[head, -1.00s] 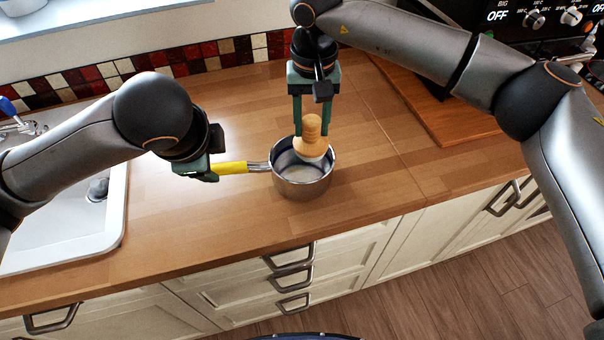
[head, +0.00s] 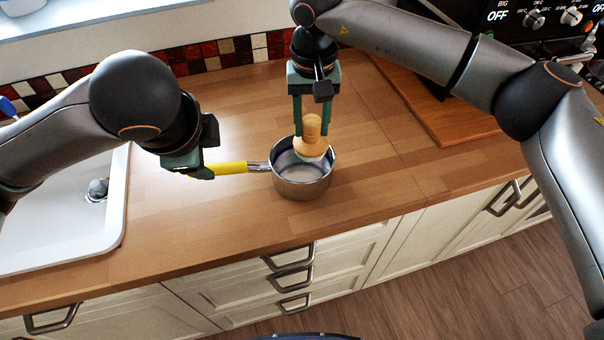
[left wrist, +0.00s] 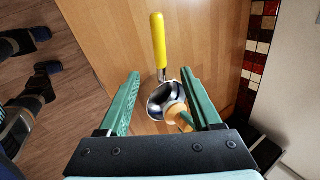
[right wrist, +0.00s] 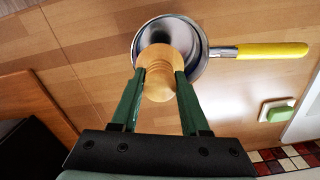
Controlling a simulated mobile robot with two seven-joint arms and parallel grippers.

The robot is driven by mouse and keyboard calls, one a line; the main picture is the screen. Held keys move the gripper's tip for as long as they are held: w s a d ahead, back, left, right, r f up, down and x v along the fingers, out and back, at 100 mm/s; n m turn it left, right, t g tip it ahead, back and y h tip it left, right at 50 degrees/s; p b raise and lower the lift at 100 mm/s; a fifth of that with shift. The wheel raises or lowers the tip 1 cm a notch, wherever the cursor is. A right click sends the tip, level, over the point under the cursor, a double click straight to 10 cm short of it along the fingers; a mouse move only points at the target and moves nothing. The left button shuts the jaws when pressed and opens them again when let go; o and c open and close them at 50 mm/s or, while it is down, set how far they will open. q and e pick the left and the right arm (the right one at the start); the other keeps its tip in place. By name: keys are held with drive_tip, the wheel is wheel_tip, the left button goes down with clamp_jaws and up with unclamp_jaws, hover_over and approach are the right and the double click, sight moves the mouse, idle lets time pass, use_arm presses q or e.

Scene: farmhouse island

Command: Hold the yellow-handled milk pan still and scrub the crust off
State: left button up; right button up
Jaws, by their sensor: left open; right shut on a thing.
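The steel milk pan (head: 302,187) stands upright on the wooden counter, its yellow handle (head: 230,168) pointing left. My left gripper (head: 200,172) is open by the handle's outer end; its fingers are spread and empty in the left wrist view (left wrist: 163,85), where the handle (left wrist: 158,40) shows beyond them. My right gripper (head: 312,122) points down and is shut on a round wooden scrubbing brush (head: 311,146). A darker band shows inside the pan; I cannot make out crust clearly.
A white sink (head: 115,215) lies at the left. A wooden board (head: 450,120) and the stove (head: 540,25) are at the right. A green-and-white sponge (right wrist: 277,110) lies on the counter near the sink. The counter around the pan is clear.

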use_arm(q)
drive_tip(key=v, duration=1)
drive_tip(key=shift+s+r, duration=0.2)
drive_tip(key=shift+r, duration=0.15)
use_arm(e)
drive_tip(key=shift+s, duration=0.1)
